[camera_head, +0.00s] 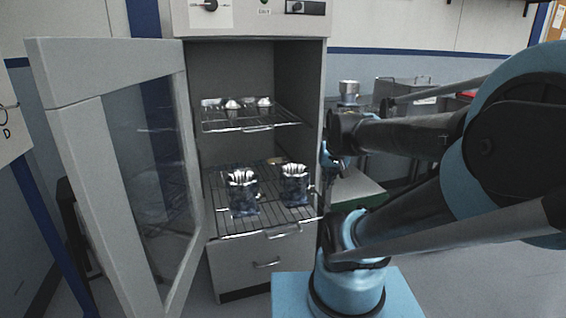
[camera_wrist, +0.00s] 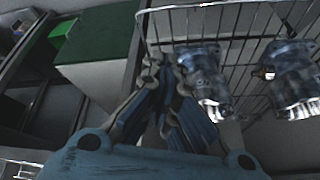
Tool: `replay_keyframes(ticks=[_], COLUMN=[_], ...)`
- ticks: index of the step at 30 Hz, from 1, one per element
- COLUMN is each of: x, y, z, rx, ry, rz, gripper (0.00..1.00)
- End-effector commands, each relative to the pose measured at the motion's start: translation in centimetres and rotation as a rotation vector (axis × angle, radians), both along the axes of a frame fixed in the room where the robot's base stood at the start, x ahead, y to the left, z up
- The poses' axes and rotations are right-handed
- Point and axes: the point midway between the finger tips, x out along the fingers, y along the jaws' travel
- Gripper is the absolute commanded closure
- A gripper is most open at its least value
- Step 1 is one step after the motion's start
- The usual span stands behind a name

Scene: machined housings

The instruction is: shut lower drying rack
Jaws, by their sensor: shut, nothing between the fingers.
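The lower drying rack (camera_head: 270,217) is a wire shelf sticking out of the front of the grey cabinet, with a handle (camera_head: 283,231) at its front edge. Two shiny metal housings, a left one (camera_head: 242,192) and a right one (camera_head: 294,184), stand on it. In the wrist view the rack's wires (camera_wrist: 243,60) and both housings lie right of my gripper (camera_wrist: 162,70). My gripper is shut and empty. In the head view it shows small at the cabinet's right side (camera_head: 334,160), partly hidden by my arm. Whether it touches the rack cannot be told.
The cabinet door (camera_head: 115,175) stands wide open at the left. The upper rack (camera_head: 262,126) holds small metal parts inside the cabinet. A green-topped box (camera_wrist: 95,45) and a bench stand to the right.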

Motion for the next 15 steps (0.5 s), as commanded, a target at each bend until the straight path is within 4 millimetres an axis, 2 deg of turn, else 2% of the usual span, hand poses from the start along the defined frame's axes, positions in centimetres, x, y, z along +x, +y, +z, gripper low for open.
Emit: replay_keyframes(ticks=[1,6,15], x=[1.7,6.5,13.9], y=[0.2,1.0,2.8], z=[0.7,1.9,2.0], rx=[0.018,0.101,0.264], ry=[-0.024,-0.079,-0.127], rz=[-0.026,-0.138,-0.337], gripper=[1.00,1.00,1.00])
